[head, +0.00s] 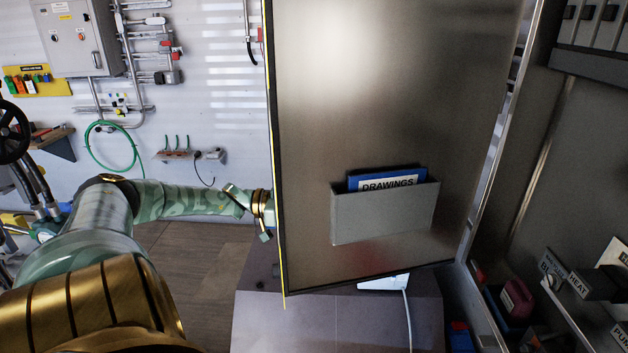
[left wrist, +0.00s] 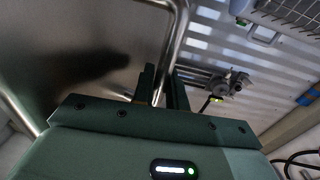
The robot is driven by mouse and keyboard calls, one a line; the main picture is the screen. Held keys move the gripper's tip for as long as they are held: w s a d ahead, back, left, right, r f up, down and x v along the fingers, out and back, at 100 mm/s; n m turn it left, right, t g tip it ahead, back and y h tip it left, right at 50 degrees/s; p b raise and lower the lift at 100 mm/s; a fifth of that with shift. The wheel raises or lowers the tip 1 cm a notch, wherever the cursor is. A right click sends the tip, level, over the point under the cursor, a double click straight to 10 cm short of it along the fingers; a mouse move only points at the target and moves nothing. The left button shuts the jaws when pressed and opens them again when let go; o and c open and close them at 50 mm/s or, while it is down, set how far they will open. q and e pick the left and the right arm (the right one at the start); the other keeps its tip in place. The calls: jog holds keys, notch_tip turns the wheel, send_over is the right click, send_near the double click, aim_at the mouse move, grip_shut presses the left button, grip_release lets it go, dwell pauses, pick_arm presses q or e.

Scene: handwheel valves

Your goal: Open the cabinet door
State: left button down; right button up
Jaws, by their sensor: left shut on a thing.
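The cabinet door (head: 400,110) stands swung open in the head view, its inner face towards me. A grey pocket (head: 384,213) on it holds a blue folder marked DRAWINGS. My left arm reaches the door's left edge, and the gripper itself is hidden behind the door there. In the left wrist view, the fingers of my left gripper (left wrist: 164,90) are shut on a shiny bent metal bar (left wrist: 174,45), which looks like the door handle. The door's outer face (left wrist: 85,50) lies left of the bar. My right gripper is in neither view.
The open cabinet interior (head: 545,170) is at the right, with labelled parts and a red item low down. A dark box-shaped block (head: 330,325) stands below the door. A black handwheel (head: 13,132) is at the far left. Bare floor (head: 205,265) shows below my left arm.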

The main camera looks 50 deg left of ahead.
pick_arm(q)
jog(key=c, duration=1.8)
grip_release()
jog(key=shift+w+f, duration=0.1)
jog(key=shift+o, duration=0.2)
jog(key=v, duration=1.6)
jog(key=shift+p, duration=0.3)
jog(key=shift+a, duration=0.1)
